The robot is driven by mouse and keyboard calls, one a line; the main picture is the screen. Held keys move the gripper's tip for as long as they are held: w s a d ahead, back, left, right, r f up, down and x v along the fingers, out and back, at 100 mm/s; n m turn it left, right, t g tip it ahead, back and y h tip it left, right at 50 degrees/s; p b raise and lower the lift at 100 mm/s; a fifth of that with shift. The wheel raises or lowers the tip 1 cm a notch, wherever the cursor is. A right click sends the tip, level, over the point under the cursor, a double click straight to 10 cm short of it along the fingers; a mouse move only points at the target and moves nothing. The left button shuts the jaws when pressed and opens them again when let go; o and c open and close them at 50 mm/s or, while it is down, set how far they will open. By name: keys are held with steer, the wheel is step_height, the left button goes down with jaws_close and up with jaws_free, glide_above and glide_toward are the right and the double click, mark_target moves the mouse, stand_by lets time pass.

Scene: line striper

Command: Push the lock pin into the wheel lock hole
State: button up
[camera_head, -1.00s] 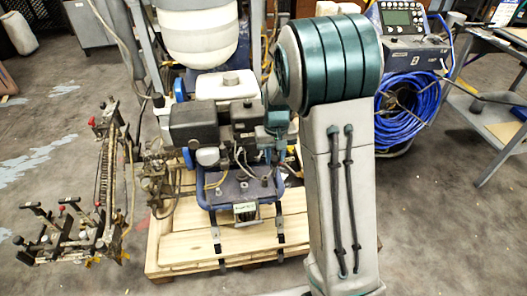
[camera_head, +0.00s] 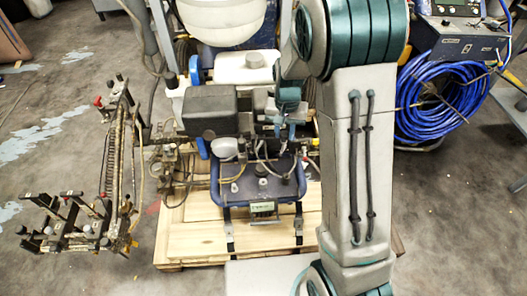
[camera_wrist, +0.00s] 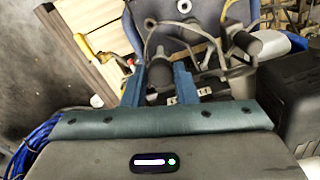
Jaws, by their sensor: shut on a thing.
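In the wrist view my gripper (camera_wrist: 159,70) has its two blue fingers closed on the sides of a dark, rounded piece (camera_wrist: 158,77), which appears to be the lock pin. Its lower part is hidden between the fingers. Beyond it are a blue frame (camera_wrist: 185,35) and a grey cable. In the head view my gripper is small beside the engine of the line striper (camera_head: 258,185), and its fingers cannot be made out clearly. I cannot pick out the wheel lock hole in either view.
The striper stands on a wooden pallet (camera_head: 200,240). A rack of levers and rods (camera_head: 105,200) juts out at its left. A blue hose coil (camera_head: 435,105) is at the right, behind my arm. A black box (camera_wrist: 290,105) sits close at the right in the wrist view. Bare floor lies at the left.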

steer(key=s+a+f+m+b, duration=0.1)
steer(key=a+f+m+b, duration=0.1)
steer(key=f, duration=0.4)
steer(key=s+a+f+m+b, duration=0.1)
steer(key=a+f+m+b, duration=0.2)
steer(key=f, duration=0.4)
steer(key=shift+s+a+m+b, duration=0.15)
steer(key=shift+a+m+b, duration=0.15)
steer(key=shift+a+b, duration=0.7)
steer(key=shift+d+f+b, duration=0.15)
steer(key=shift+f+b, duration=1.8)
steer(key=shift+f, duration=1.15)
stand_by(1.5)
steer(key=o, duration=1.3)
steer(key=shift+r, duration=0.1)
